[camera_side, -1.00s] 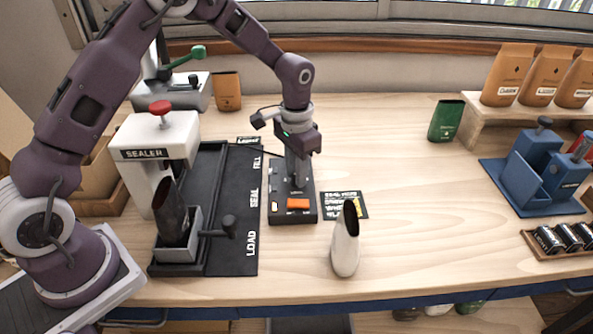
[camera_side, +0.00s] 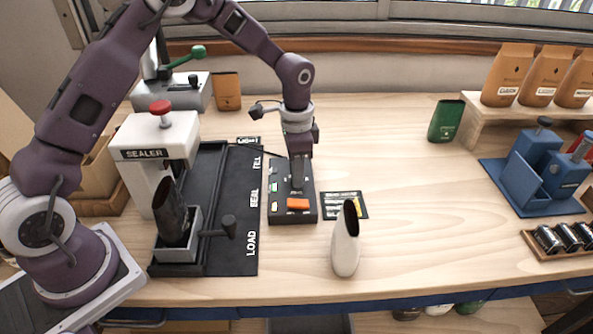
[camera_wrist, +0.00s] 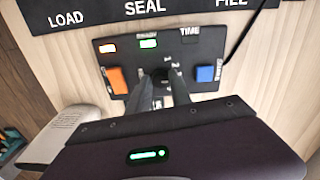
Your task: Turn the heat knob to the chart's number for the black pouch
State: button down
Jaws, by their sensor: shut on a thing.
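My gripper (camera_side: 297,184) points down onto the black control box (camera_side: 307,217) and is shut on a knob there. In the wrist view, the dark knob (camera_wrist: 163,86) is mostly hidden between my two fingers, with small white numbers beside it. Its exact setting is not readable. The box also carries an orange switch (camera_wrist: 117,80), a blue button (camera_wrist: 205,74) and small lit indicators. The black pouch (camera_side: 172,212) stands tilted and open-topped in the grey cradle (camera_side: 178,254) at LOAD. The dark chart card (camera_side: 360,211) lies right of the box; its text is too small to read.
A white pouch (camera_side: 345,252) stands in front of the chart. The white sealer (camera_side: 143,137) and black track (camera_side: 222,261) are at left. A green pouch (camera_side: 446,121), blue device (camera_side: 532,172) and orange bags (camera_side: 507,75) are at right. The table's middle right is clear.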

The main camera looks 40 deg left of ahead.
jog(key=c, duration=1.2)
grip_release()
notch_tip(320, 180, up, 7)
jog(key=shift+r, duration=0.1)
jog(key=s+r+n+t, duration=0.3)
jog(key=s+r, duration=1)
jog(key=r, duration=0.1)
jog(key=s+n+t, duration=0.1)
jog(key=s, duration=0.4)
jog(key=s+r+n, duration=0.1)
jog(key=s+n, duration=0.1)
jog(key=s, duration=0.4)
jog(key=s+a+n+t, duration=0.1)
jog(key=s, duration=0.4)
jog(key=shift+s+r+n+t, duration=0.15)
jog(key=shift+s+n+t, duration=0.15)
jog(key=shift+s, duration=0.1)
